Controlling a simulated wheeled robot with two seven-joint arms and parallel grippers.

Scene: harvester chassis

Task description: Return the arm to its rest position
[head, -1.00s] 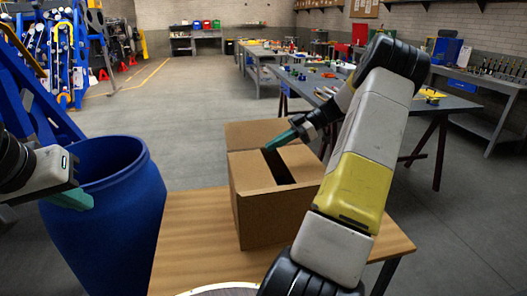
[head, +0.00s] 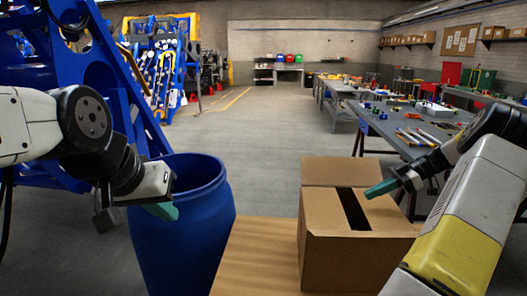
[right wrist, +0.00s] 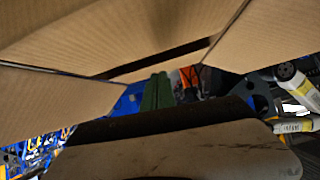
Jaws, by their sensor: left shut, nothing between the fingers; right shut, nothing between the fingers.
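My right arm comes in from the right in the head view. Its teal gripper (head: 380,188) is shut and empty. Its tip appears over the right top flap of an open cardboard box (head: 330,262), beside the dark slot between the flaps; I cannot tell the height. The right wrist view shows the closed green fingers (right wrist: 158,92) with the box's cardboard flaps (right wrist: 130,28) close by. My left gripper (head: 162,210) is shut and empty, at the left rim of a blue barrel (head: 185,250); I cannot tell whether it touches.
The box stands on a wooden table (head: 250,262), with the barrel to its left. A blue machine frame (head: 98,75) rises behind my left arm. A long grey workbench (head: 385,125) with parts stands behind the box. The floor (head: 262,140) between them is clear.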

